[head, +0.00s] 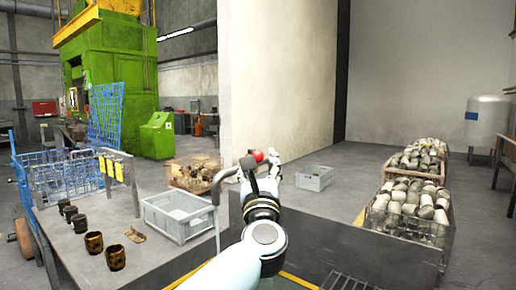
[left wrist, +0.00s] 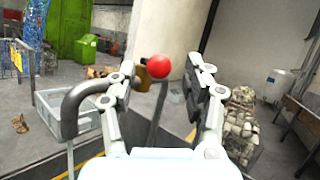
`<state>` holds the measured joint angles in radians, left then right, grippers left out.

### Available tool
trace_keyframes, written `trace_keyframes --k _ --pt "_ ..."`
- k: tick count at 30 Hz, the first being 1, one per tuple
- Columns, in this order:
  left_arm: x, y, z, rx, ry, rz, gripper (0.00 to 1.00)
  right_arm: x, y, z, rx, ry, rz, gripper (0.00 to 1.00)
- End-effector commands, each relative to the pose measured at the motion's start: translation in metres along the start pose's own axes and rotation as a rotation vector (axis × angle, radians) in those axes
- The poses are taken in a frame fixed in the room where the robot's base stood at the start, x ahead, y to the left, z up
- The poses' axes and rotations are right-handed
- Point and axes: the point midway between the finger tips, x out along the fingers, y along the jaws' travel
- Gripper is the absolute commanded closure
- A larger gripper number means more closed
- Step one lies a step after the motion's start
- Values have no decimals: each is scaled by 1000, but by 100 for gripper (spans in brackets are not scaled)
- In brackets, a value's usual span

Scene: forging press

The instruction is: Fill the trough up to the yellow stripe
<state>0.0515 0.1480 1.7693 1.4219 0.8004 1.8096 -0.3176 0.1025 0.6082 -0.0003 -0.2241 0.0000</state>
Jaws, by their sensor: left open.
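My left gripper (head: 262,172) is open, its arm stretched forward in the head view. In the left wrist view its fingers (left wrist: 166,78) stand apart. A red ball knob (left wrist: 159,66) shows between them, with gaps on both sides; the knob (head: 258,155) also shows just beyond the gripper in the head view. A bent grey spout (head: 218,184) is left of the gripper, and a thin pale stream (head: 218,225) hangs below its mouth. A yellow stripe (head: 298,279) shows low beside my arm, by a dark greenish area. My arm hides much of the trough; its level is unclear.
A grey crate (head: 180,218) and several dark cups (head: 94,242) are on the left bench by a blue wire cage (head: 70,178). Bins of pale parts (head: 408,222) stand right. Another grey crate (head: 314,178) is behind. A green press (head: 110,70) stands at back left.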

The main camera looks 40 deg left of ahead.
Motion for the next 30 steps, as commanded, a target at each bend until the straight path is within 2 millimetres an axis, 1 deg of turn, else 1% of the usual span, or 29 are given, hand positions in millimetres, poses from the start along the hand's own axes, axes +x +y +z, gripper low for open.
trace_keyframes --k 1,3,6,8,11,17,21,27,29,30 --pt "11 0 3 2 -2 0 49 -6 -2 -6 2 8 -3 60" --pt "20 0 2 2 -1 -1 49 -8 -9 -15 6 22 -11 60" --pt "29 0 1 2 -1 -1 49 -11 -21 -30 13 44 -25 60" --pt "32 0 1 1 0 -1 49 -12 -25 -34 15 51 -30 60" --pt "34 0 0 1 1 -1 49 -12 -26 -35 16 52 -31 60" --pt "33 0 -1 1 1 -1 49 -11 -20 -27 12 40 -24 60" --pt "33 0 -1 1 1 -1 68 -12 -17 -20 10 29 -20 60" --pt "33 0 -1 1 1 -1 94 -11 -14 -19 9 28 -17 60" --pt "33 0 -1 1 1 -1 100 -11 -14 -20 9 28 -17 60" --pt "33 0 -1 1 1 -1 100 -11 -14 -20 9 29 -17 60"
